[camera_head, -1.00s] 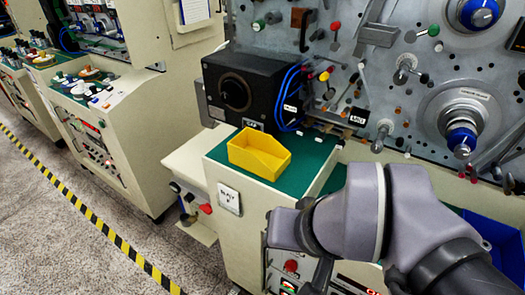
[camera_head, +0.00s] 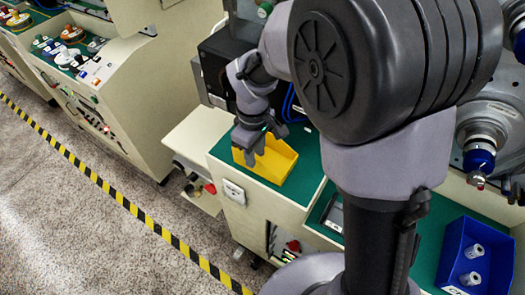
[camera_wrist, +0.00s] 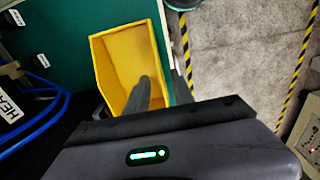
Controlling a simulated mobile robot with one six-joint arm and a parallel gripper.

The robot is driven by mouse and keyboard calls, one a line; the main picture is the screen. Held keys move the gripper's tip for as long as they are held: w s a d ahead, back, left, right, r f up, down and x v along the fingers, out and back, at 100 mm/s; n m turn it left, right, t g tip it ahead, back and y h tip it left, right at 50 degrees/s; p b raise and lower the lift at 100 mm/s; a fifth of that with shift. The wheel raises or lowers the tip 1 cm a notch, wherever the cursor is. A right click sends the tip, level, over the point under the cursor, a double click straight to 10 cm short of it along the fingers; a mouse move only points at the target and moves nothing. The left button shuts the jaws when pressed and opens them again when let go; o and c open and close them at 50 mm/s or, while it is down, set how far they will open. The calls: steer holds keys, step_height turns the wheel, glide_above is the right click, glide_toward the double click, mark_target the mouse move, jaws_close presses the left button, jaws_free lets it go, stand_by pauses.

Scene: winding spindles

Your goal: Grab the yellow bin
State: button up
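The yellow bin (camera_head: 278,161) is an open-topped tray on the green top of the machine's ledge. In the wrist view the bin (camera_wrist: 122,62) opens towards me, and its inside looks empty. My gripper (camera_head: 246,153) points down at the bin's left side in the head view and hides that part of it. In the wrist view my gripper (camera_wrist: 161,77) has one finger inside the bin and the other outside, beyond its right wall. The wall stands between the fingers, with a gap showing. The fingers look open.
A black box with blue cables (camera_wrist: 38,105) stands close beside the bin. A blue bin (camera_head: 456,245) holding light spools sits at the lower right. Black-and-yellow tape (camera_head: 122,202) marks the floor. My arm hides much of the machine panel.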

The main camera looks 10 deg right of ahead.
mark_target(257, 173)
steer(key=f, duration=0.1)
steer(key=f+b, duration=0.1)
steer(key=f, duration=0.3)
steer(key=shift+s+d+b, duration=0.15)
steer(key=shift+s+b, duration=0.1)
steer(key=shift+b, duration=0.05)
steer(key=shift+f, duration=0.2)
jaws_close()
stand_by(0.8)
